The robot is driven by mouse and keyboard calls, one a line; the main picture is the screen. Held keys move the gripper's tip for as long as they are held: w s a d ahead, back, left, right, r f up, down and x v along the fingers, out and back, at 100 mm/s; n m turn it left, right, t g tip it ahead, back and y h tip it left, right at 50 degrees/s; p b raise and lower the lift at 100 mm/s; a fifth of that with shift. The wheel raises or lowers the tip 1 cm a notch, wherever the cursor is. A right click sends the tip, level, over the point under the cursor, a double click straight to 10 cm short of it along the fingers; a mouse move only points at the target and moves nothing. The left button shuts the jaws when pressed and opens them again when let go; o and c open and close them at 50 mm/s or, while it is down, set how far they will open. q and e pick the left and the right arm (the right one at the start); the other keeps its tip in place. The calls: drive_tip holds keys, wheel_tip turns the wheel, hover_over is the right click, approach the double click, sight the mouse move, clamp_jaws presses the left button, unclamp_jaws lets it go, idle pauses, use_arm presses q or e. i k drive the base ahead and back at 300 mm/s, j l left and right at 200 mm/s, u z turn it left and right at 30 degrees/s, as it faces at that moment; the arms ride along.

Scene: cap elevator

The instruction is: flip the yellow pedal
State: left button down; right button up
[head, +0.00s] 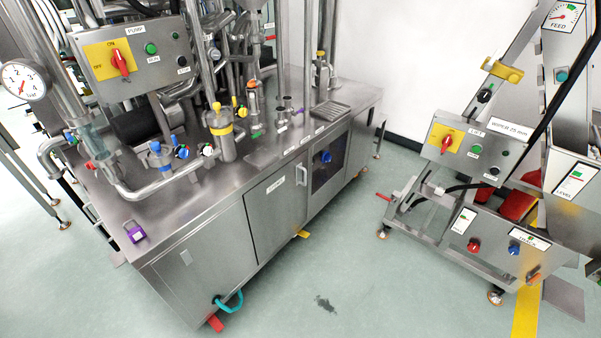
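A small yellow pedal (303,234) sticks out near the floor at the foot of the steel cabinet (221,250), below its door. It looks flat and only its outer part shows; its inner end is hidden under the cabinet. I cannot tell its exact tilt at this size. Neither of my grippers is in the head view, and nothing touches the pedal.
A red pedal (215,323) and a teal curved handle (230,301) stick out at the cabinet's near corner. A wheeled lift frame (450,214) stands at right, with a red lever (384,197). The green floor (340,270) between is clear except for a dark stain (324,303).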

sight(302, 233)
drive_tip(key=i+l+u, duration=0.1)
drive_tip(key=u, duration=0.25)
drive_tip(key=i+l+u, duration=0.1)
drive_tip(key=u, duration=0.25)
drive_tip(key=l+u, duration=0.25)
drive_tip(key=u, duration=0.15)
drive_tip(key=i+l+u, duration=0.1)
drive_tip(key=l, duration=0.55)
drive_tip(key=i+l+u, duration=0.15)
drive_tip(key=l, duration=0.5)
drive_tip(key=i+l+u, duration=0.1)
drive_tip(key=l, duration=0.55)
drive_tip(key=i+l+u, duration=0.1)
drive_tip(key=l, duration=0.55)
